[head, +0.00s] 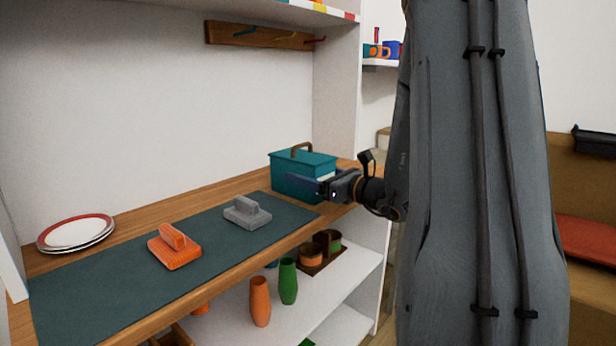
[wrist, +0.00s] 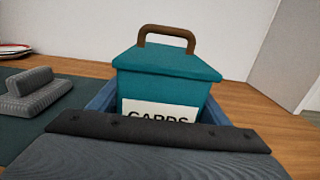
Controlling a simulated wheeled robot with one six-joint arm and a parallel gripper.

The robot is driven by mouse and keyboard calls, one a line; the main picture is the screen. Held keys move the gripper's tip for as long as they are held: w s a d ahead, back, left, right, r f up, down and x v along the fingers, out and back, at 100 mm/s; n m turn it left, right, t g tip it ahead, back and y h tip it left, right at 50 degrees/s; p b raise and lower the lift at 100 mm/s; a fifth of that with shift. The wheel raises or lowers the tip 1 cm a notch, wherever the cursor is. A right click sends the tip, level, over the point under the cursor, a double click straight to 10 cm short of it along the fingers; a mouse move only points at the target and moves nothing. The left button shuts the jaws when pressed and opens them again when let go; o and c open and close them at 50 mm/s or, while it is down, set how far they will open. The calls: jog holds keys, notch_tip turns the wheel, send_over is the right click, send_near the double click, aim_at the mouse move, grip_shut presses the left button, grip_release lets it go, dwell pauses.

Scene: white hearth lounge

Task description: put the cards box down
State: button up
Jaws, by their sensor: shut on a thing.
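The cards box (head: 290,180) is teal with a brown handle on its lid, and stands upright at the right end of the wooden counter (head: 258,180), at the edge of the dark mat (head: 160,247). In the wrist view the cards box (wrist: 168,82) shows a white label reading CARDS, partly hidden by my gripper. My gripper (head: 313,186) is shut on the box, with blue fingers along its sides; it also shows in the wrist view (wrist: 160,118). The box's underside is hidden, so I cannot tell if it touches the counter.
A grey handled block (head: 247,213) and an orange one (head: 174,247) sit on the mat. Stacked plates (head: 76,232) are at the left. Vases (head: 260,300) and cups (head: 311,254) stand on the shelf below. A side wall (head: 337,105) rises behind the box.

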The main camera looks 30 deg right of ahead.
jog(key=o, duration=1.1)
jog(key=shift+s, duration=0.1)
jog(key=p+v, duration=0.1)
jog(key=v, duration=1.1)
jog(key=shift+r, duration=0.1)
